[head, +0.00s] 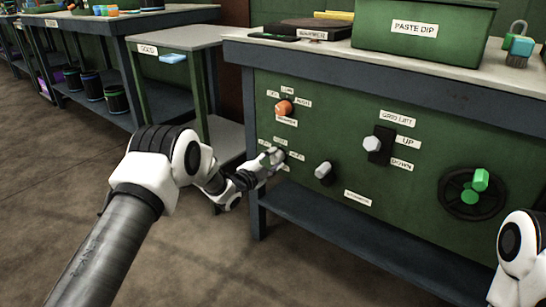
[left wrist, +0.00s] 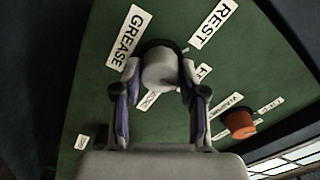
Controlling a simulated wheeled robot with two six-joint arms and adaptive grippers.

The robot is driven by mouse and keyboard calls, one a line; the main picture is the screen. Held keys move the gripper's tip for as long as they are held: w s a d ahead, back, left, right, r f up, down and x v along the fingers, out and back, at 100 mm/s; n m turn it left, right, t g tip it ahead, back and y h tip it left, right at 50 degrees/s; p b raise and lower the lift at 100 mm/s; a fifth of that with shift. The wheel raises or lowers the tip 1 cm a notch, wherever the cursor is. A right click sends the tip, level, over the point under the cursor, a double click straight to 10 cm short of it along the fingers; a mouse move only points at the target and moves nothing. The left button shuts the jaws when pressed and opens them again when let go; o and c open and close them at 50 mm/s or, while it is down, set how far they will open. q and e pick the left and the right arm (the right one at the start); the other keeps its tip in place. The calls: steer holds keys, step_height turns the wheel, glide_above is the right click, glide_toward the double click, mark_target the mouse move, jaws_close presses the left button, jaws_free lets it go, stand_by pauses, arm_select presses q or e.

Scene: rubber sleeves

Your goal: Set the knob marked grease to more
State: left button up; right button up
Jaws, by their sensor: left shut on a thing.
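The grease knob (left wrist: 159,70) is a grey knob on the green panel, beside a white label reading GREASE (left wrist: 131,38) in the left wrist view. A label reading REST (left wrist: 212,24) is on its other side. Smaller labels near it are partly covered and I cannot read them. My left gripper (left wrist: 157,88) has its two fingers around the knob, shut on it. In the head view my left gripper (head: 272,158) is at the panel's left part and hides most of this knob. My right gripper is out of view.
An orange knob (head: 284,107) sits above my left gripper, and a grey knob (head: 324,171) is to its right. Farther right are the grid lift lever (head: 380,145) and a black wheel with a green handle (head: 473,192). The bench top (head: 350,50) overhangs the panel.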

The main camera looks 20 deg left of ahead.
arm_select(q)
steer(key=m+p, duration=0.2)
steer(key=m, duration=0.4)
steer(key=shift+r, duration=0.1)
steer(key=m+p, duration=0.1)
steer(key=m, duration=0.5)
stand_by(0.5)
steer(key=o, duration=1.1)
steer(key=shift+o, duration=0.2)
steer(key=v, duration=1.2)
